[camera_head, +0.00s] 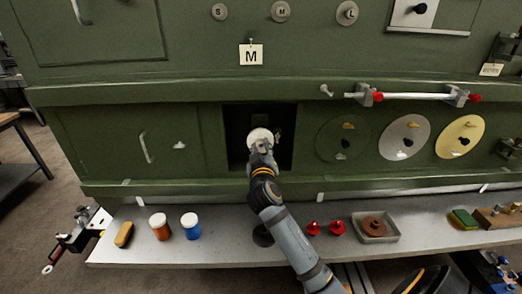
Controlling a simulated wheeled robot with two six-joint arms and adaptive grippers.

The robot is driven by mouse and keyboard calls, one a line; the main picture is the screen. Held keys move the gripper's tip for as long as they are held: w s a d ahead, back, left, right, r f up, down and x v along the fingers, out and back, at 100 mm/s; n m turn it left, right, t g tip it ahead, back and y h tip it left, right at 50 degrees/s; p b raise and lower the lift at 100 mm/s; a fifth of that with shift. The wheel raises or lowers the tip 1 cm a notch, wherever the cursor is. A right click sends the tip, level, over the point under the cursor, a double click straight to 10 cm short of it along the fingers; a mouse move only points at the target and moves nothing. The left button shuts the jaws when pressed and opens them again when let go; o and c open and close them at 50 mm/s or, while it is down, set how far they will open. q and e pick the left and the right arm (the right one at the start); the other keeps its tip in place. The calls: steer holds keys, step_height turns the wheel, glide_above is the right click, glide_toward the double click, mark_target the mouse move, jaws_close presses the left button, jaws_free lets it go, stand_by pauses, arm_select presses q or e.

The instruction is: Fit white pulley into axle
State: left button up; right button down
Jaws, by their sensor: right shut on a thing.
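My right gripper (262,147) reaches into a dark square recess (234,150) in the green panel. It is shut on the white pulley (260,135), a round white disc at the recess's middle, facing me. The gripper covers the pulley's lower part. The axle cannot be made out; the recess is dark and the pulley and gripper block its middle. I cannot tell whether the pulley touches an axle. My left gripper is not in view.
A card marked M (251,55) hangs above the recess. White (404,138) and yellow (460,137) discs are on the panel to the right. The shelf below holds orange (159,227) and blue (191,227) jars, red parts (337,227) and a grey tray (393,235).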

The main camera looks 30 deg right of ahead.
mark_target(260, 138)
steer(key=c, duration=1.7)
jaws_free()
jaws_close()
steer(key=shift+b+x, duration=0.45)
steer(key=shift+x, duration=1.7)
steer(key=o, duration=0.7)
jaws_free()
steer(key=shift+o, duration=0.2)
